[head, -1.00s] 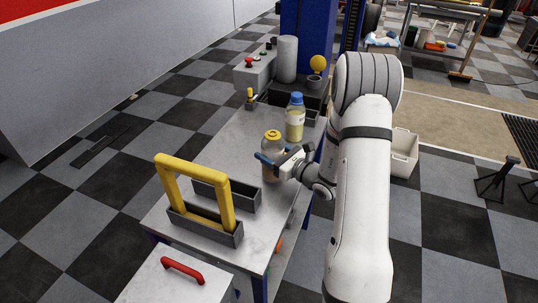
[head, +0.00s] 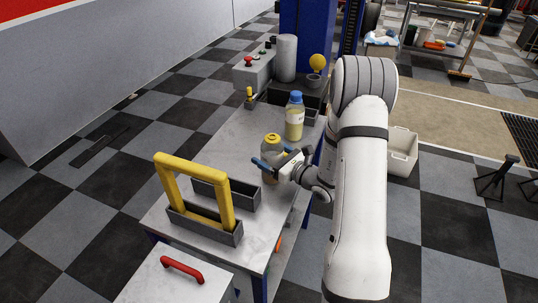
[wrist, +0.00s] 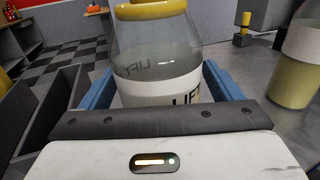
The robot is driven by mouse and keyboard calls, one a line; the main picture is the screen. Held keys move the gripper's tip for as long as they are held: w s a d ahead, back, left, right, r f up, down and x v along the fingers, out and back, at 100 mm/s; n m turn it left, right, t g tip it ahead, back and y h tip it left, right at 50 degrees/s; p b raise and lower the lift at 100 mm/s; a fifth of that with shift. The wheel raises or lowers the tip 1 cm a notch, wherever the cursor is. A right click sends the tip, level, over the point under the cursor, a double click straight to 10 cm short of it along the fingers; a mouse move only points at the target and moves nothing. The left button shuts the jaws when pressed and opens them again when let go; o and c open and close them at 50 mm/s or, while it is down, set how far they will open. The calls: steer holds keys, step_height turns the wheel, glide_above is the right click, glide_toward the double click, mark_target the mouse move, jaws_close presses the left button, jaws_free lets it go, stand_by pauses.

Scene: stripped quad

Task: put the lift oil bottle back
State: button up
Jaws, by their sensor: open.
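The lift oil bottle (head: 271,176) is a clear, upright bottle with a yellow cap, standing at the bench's right side. In the wrist view its white label (wrist: 160,92) reads "LIFT", and its lower part is hidden behind my gripper. My gripper (head: 272,163) is open, with its blue fingers on either side of the bottle. In the wrist view the fingers flank the bottle left and right; whether they touch it I cannot tell.
A blue-capped bottle of yellowish liquid (head: 294,122) stands close behind. A grey tray with a yellow handle (head: 219,235) is at the front left. Dark bins (head: 312,97) and a control box (head: 252,73) are at the back. Bare metal bench top (head: 222,150) lies to the left.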

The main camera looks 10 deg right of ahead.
steer(key=shift+r, duration=0.25)
steer(key=b+v, duration=0.2)
steer(key=v, duration=0.9)
steer(key=s+a+r+n+g, duration=0.3)
steer(key=s+a+n+g, duration=0.4)
steer(key=n, duration=0.1)
steer(key=s+a+r+n+g, duration=0.3)
steer(key=s+a+n+g, duration=0.4)
steer(key=s+n, duration=0.1)
steer(key=s+d+r+n+t+h, duration=0.2)
steer(key=s+d+r+n+h, duration=0.3)
steer(key=n+h, duration=0.5)
steer(key=s+d+n, duration=0.1)
steer(key=d+n, duration=0.1)
steer(key=shift+s+d+r+n+t+h, duration=0.15)
steer(key=shift+s+r+n+t+h, duration=0.15)
steer(key=shift+r+h, duration=0.1)
steer(key=shift+w, duration=0.1)
